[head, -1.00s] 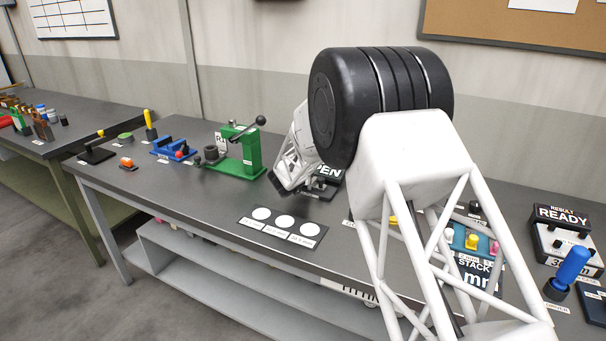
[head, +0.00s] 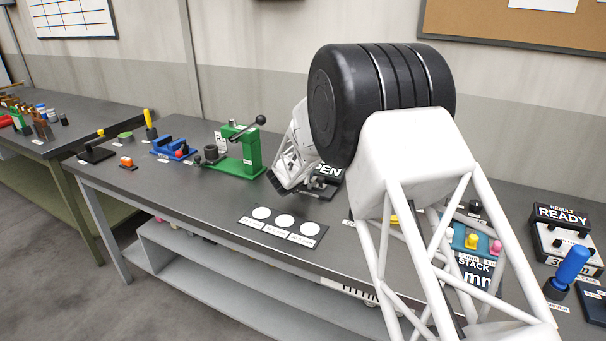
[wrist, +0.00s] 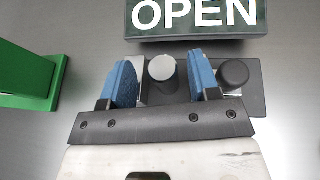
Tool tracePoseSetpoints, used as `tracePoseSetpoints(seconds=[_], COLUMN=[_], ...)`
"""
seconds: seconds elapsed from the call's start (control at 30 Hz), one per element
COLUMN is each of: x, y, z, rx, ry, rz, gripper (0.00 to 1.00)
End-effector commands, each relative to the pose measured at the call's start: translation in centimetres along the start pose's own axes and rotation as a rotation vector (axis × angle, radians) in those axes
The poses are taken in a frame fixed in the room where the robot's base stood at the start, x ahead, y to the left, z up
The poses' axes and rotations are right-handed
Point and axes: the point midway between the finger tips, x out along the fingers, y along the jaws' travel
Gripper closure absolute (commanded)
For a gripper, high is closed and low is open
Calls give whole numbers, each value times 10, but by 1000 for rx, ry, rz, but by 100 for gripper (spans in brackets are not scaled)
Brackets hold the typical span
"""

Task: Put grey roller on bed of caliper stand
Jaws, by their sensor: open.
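In the wrist view, a grey roller (wrist: 162,68) with a pale round top stands upright between the two blue fingers of my gripper (wrist: 164,76). The fingers are open, with a gap visible on each side of the roller. The roller is on or just over a dark base, which I take to be the caliper stand (wrist: 258,100); a pale metal piece shows beside the left finger. The roller's foot is hidden. In the head view, my gripper (head: 284,184) is low by the OPEN sign (head: 330,172), and my arm hides the roller.
A dark round knob (wrist: 233,74) stands just right of the right finger. A green press (head: 243,155) with a lever is left of my gripper. A plate with three white discs (head: 284,222) lies in front. A stack unit (head: 474,242) is at right.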

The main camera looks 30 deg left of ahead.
Motion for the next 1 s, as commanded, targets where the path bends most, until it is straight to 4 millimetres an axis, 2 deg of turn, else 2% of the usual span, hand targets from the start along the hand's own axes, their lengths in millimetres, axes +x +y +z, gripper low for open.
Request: tracePoseSetpoints(seconds=[0.27, 1.0], x=[-22, -104], y=[-1, -1], z=[0, -1], rx=[0, -1], ry=[0, 1], rz=[-1, -1], gripper=[44, 44])
